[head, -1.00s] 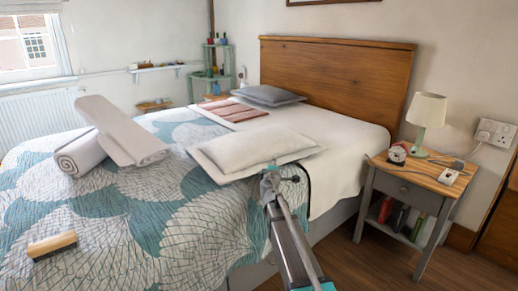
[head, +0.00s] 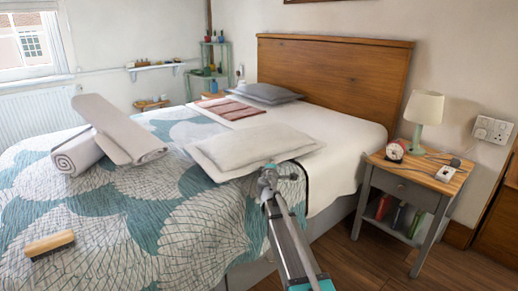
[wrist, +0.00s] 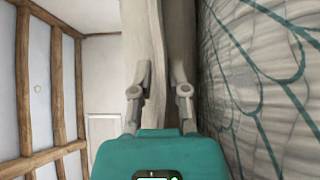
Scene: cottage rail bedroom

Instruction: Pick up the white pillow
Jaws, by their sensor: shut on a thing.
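The white pillow (head: 250,148) lies on the bed near its right edge, slightly raised at the near side. My gripper (head: 274,174) is at the pillow's near right edge. In the wrist view the gripper (wrist: 160,88) has its two fingers on either side of the pale pillow edge (wrist: 158,40), shut on it. Part of the pillow's near edge is hidden behind the gripper in the head view.
Rolled white towels (head: 118,132) and a wooden brush (head: 49,244) lie on the patterned bedspread (head: 150,215). A grey pillow (head: 262,93) is by the headboard (head: 335,80). A nightstand (head: 408,185) with a lamp (head: 424,112) and clock stands at the right.

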